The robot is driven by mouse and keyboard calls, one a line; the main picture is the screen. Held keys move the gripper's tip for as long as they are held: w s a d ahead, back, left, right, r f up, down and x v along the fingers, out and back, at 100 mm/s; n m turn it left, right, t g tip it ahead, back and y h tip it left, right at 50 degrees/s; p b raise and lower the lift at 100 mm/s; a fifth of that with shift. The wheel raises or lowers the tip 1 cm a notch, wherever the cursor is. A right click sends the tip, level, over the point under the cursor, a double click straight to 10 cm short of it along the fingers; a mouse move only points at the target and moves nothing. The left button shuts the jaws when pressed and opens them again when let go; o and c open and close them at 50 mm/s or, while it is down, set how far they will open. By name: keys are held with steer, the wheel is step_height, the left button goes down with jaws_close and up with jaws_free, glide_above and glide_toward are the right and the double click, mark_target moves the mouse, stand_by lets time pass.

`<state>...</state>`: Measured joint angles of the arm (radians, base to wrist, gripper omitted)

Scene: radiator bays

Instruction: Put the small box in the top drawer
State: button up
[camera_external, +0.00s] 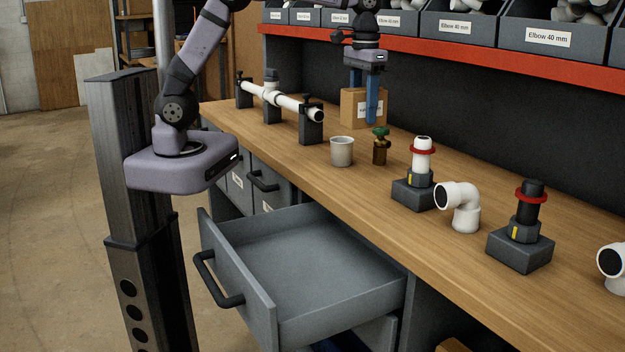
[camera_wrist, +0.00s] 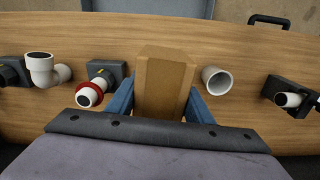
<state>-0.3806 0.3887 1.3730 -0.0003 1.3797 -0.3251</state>
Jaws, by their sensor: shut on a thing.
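The small box (camera_external: 350,104) is brown cardboard with a white label. It is upright near the back of the bench; I cannot tell whether it touches the bench top. My gripper (camera_external: 371,108) points down with its blue fingers at the box and is shut on it. In the wrist view the box (camera_wrist: 164,82) sits between the two fingers (camera_wrist: 160,102). The top drawer (camera_external: 310,262) is grey, pulled out at the front of the bench, and looks empty. Its black handle (camera_external: 216,282) faces lower left.
On the wooden bench (camera_external: 400,235) stand a grey-white cup (camera_external: 342,151), a brass valve (camera_external: 380,148), a white elbow (camera_external: 460,205) and two fitting stands (camera_external: 412,192) (camera_external: 520,248). A clamped white pipe (camera_external: 280,98) lies left. A red-edged shelf (camera_external: 430,41) with labelled bins runs above the bench.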

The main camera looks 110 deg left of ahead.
steer(key=s+d+f+m+b, duration=0.15)
steer(key=s+d, duration=0.25)
steer(key=d, duration=0.9)
steer(key=s+d+n+b, duration=0.1)
steer(key=s+d+b, duration=0.2)
steer(key=d, duration=1)
steer(key=shift+m, duration=0.25)
steer(key=shift+s+d+f+p, duration=0.1)
steer(key=shift+f+p, duration=0.25)
steer(key=shift+f, duration=7.7)
steer(key=shift+s+d+f+p, duration=0.1)
steer(key=shift+f+p, duration=0.25)
steer(key=shift+f, duration=7.65)
steer(key=shift+f, duration=0.1)
steer(key=shift+f, duration=0.15)
steer(key=o, duration=1.4)
